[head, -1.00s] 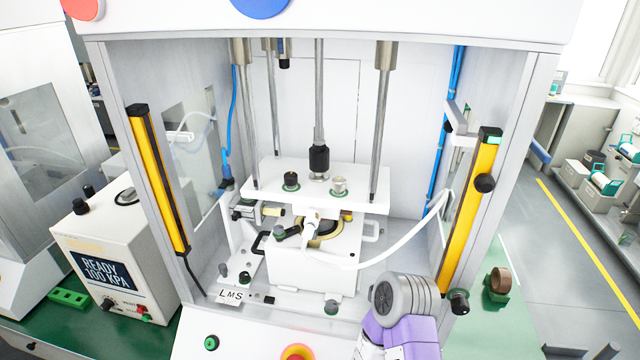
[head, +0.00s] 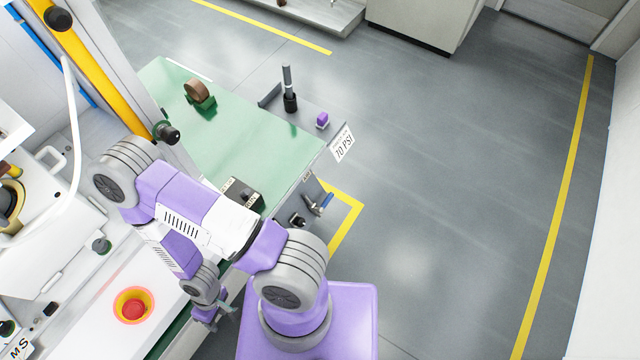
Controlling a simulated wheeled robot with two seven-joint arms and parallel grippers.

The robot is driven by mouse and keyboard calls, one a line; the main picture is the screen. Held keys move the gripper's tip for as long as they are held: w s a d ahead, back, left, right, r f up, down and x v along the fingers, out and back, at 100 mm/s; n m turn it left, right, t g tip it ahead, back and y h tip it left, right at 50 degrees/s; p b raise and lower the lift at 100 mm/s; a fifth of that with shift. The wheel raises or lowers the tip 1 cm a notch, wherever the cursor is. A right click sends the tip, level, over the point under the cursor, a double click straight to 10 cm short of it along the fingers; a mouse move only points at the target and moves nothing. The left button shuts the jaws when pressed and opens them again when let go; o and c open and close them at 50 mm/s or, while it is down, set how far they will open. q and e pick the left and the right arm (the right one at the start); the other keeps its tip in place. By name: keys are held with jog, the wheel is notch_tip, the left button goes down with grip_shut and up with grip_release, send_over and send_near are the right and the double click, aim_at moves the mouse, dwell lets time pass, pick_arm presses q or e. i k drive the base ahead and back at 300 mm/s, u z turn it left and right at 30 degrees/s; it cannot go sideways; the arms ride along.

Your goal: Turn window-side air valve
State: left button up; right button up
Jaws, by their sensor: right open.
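My right gripper (head: 214,318) hangs low beside the front edge of the press base, open and empty. It is below and to the left of the valve in the picture, well apart from it. My purple and grey right arm crosses in front of the bench and hides part of its near edge. My left gripper is out of view.
The green bench top (head: 240,120) carries a tape roll on a holder (head: 198,92) and a small dark box (head: 242,194). A "70 PSI" label (head: 343,143) hangs at its corner. A red stop button (head: 133,306) is on the press front. Grey floor (head: 440,200) is clear on the right.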

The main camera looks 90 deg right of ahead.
aim_at(320, 209)
jog(key=z, duration=2.55)
jog(key=k, duration=1.3)
jog(key=z, duration=0.4)
jog(key=i, duration=1.6)
jog(key=u, duration=0.7)
